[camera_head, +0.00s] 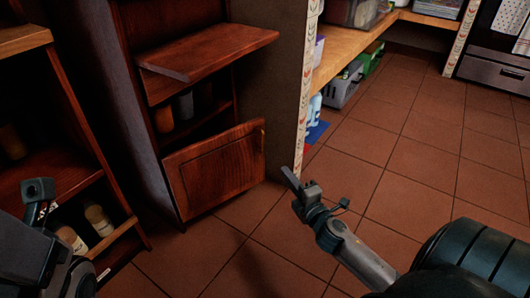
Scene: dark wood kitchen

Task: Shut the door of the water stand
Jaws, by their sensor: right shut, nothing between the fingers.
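The water stand (140,90) is a tall dark reddish wood cabinet left of centre. Its lower door (215,170) is a framed wood panel standing partly open. The door's right edge sticks out past the stand's opening, over the tiled floor. My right gripper (292,182) is shut and empty, a little right of the door's right edge and apart from it. My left gripper (40,192) shows only partly at the lower left edge, in front of the left shelf; its finger opening cannot be made out.
A flat wood panel (208,52) juts out above the door, with jars (184,105) on a shelf behind. A shelf unit (65,170) with bottles stands at the left. A patterned wall end (307,95) rises right of the stand. The tiled floor (400,160) at right is clear.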

